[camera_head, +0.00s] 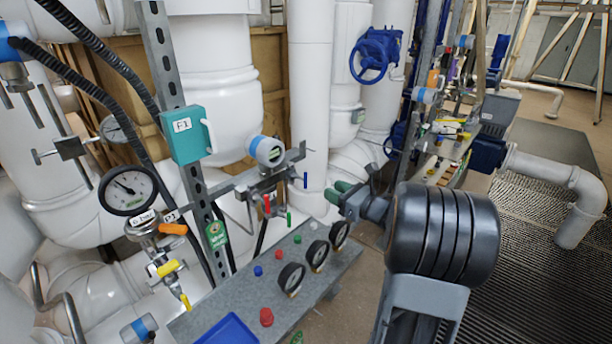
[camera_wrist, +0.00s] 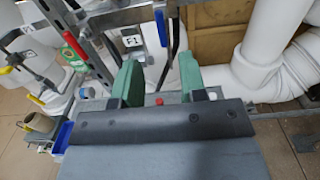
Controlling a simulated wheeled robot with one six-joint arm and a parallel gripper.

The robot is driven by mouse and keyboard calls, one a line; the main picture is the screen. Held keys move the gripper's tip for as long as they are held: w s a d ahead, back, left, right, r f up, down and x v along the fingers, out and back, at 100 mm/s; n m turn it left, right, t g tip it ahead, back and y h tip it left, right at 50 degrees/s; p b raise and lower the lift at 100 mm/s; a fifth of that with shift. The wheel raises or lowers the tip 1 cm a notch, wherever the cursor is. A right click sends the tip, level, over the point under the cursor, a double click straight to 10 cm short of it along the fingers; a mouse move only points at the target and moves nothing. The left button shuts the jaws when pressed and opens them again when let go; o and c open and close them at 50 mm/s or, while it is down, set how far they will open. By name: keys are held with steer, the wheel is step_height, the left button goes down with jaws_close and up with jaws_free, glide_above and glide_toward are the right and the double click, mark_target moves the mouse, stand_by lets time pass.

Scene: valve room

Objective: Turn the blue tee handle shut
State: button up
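The blue tee handle (camera_head: 305,180) is a small upright blue bar at the right end of the pipework below the white-and-blue transmitter. In the wrist view the blue handle (camera_wrist: 161,28) shows beyond the fingertips, in line with the gap between them. My gripper (camera_head: 343,191) is to the right of the handle in the head view, apart from it. In the wrist view my gripper (camera_wrist: 160,72) has its two green fingers spread with nothing held between them.
A grey panel (camera_head: 225,305) with gauges and buttons lies below. A red handle (camera_head: 266,203) and a green handle (camera_head: 289,219) are close by. The transmitter (camera_head: 267,150) is above left. White pipes (camera_head: 308,90) stand behind. A red lever (camera_wrist: 75,46) is left in the wrist view.

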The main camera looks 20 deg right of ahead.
mark_target(307, 177)
steer(key=p+x, duration=0.3)
steer(key=x, duration=0.8)
steer(key=shift+w, duration=0.2)
steer(key=shift+c, duration=0.5)
jaws_close()
